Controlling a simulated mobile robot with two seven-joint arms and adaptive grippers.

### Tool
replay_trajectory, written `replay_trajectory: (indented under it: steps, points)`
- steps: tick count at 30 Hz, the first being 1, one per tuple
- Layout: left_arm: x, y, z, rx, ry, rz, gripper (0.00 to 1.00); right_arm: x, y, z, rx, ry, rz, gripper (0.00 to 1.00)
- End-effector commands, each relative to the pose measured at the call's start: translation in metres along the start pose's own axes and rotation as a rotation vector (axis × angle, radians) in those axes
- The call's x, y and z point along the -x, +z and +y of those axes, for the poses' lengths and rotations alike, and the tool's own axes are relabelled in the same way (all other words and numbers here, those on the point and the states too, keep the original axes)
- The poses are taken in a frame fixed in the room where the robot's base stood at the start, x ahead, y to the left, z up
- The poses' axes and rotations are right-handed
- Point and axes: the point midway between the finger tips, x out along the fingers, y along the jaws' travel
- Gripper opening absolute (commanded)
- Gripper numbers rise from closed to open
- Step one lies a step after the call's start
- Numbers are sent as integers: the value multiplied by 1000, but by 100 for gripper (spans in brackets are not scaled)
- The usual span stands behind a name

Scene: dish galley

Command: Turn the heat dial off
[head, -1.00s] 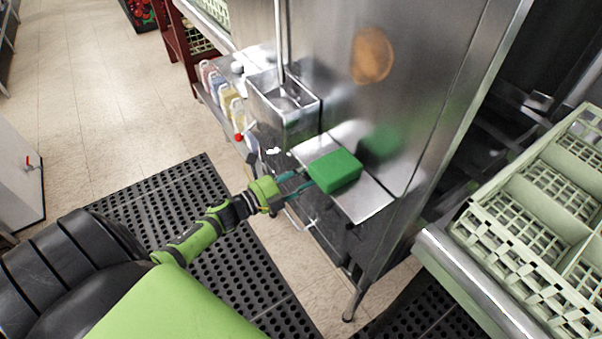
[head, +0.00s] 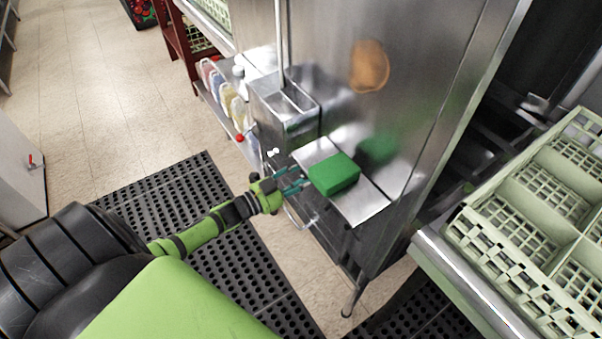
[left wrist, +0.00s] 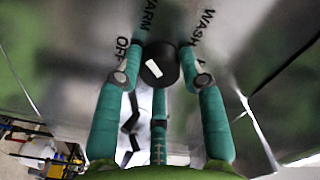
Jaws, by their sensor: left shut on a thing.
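The heat dial (left wrist: 160,65) is a round black knob with a short white mark, seen in the left wrist view. The mark slants from upper left to lower right. Around the dial are the labels OFF (left wrist: 120,48) at its left, WARM (left wrist: 147,18) above and WASH (left wrist: 205,28) at upper right. My left gripper (left wrist: 161,62) has its teal fingers around the dial, on both sides and below, shut on it. In the head view the left gripper (head: 296,183) is at the machine's front edge, and the dial is hidden there. My right gripper is not in view.
A green block (head: 334,174) lies on the steel ledge (head: 362,207) just right of the gripper. Bottles (head: 228,98) stand on a low shelf behind. A green dish rack (head: 540,200) is at right. Black mats (head: 165,195) cover the floor.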

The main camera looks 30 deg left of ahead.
Motion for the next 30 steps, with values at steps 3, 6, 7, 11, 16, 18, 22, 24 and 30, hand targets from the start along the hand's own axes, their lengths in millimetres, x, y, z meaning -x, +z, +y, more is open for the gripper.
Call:
replay_trajectory:
  steps: [3, 6, 7, 11, 16, 18, 22, 24, 30]
  points:
    - [0, -1, -1, 111, 1, 2, 7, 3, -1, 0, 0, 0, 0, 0]
    - [0, -1, -1, 206, 1, 2, 7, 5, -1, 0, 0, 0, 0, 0]
    - [0, -1, -1, 235, 0, 2, 7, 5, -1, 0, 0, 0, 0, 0]
    - [-1, -1, -1, 356, 1, 2, 7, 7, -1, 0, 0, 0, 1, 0]
    - [-1, -1, -1, 501, 0, 1, 7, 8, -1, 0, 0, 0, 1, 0]
    - [-1, -1, -1, 554, 1, 2, 7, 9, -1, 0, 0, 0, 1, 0]
    - [-1, -1, 0, 639, 1, 2, 7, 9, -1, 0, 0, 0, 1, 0]
    - [-1, -1, 0, 677, 0, 2, 7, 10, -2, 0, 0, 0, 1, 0]
    - [0, -1, 0, 749, 1, 2, 7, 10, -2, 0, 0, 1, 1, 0]
